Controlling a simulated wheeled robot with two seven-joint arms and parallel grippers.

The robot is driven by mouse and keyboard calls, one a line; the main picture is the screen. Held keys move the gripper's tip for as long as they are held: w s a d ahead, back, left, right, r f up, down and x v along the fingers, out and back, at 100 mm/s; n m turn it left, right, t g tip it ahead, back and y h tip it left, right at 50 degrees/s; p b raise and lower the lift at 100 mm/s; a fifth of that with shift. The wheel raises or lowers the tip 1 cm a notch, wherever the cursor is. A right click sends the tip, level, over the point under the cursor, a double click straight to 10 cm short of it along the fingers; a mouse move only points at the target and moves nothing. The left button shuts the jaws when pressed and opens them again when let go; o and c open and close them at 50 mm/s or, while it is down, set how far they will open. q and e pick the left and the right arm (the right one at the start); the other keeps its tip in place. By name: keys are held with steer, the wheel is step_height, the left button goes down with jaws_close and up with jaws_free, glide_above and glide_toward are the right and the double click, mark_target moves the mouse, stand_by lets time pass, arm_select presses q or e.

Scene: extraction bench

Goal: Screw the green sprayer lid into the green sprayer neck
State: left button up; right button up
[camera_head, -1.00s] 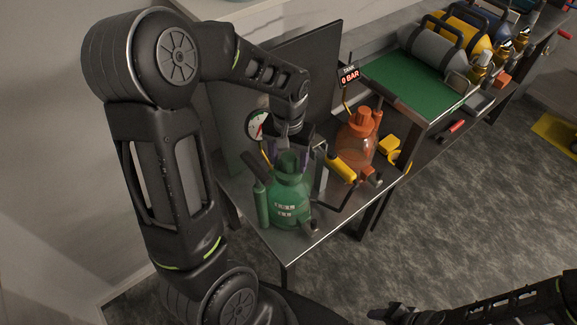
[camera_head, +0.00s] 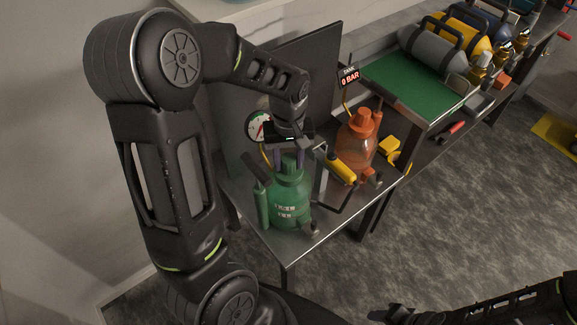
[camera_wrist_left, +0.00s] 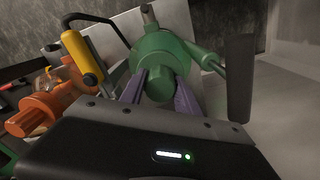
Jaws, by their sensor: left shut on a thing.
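The green sprayer (camera_head: 290,204) stands upright on the metal bench, and its body also shows in the left wrist view (camera_wrist_left: 172,50). The green lid (camera_wrist_left: 154,85) is at the top of the sprayer's neck, between the purple-grey fingers of my left gripper (camera_head: 288,160). My left gripper points down from above and is shut on the lid. The fingers also show in the left wrist view (camera_wrist_left: 160,92). The thread between lid and neck is hidden. My right gripper (camera_head: 390,313) is dark at the bottom edge, far from the sprayer, and its jaws are unclear.
An orange sprayer (camera_head: 356,143) and a yellow-handled pump (camera_head: 341,167) stand close right of the green sprayer. A round gauge (camera_head: 259,126) and dark panel (camera_head: 318,80) are behind. A display (camera_head: 349,77) reads 0 BAR. The bench's front edge (camera_head: 318,238) is near.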

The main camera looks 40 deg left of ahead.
arm_select(q)
jaws_close()
steer(key=m, duration=0.2)
steer(key=shift+m, duration=0.4)
steer(key=shift+o, duration=1.7)
jaws_free()
steer(key=shift+m, duration=0.5)
steer(key=o, duration=0.5)
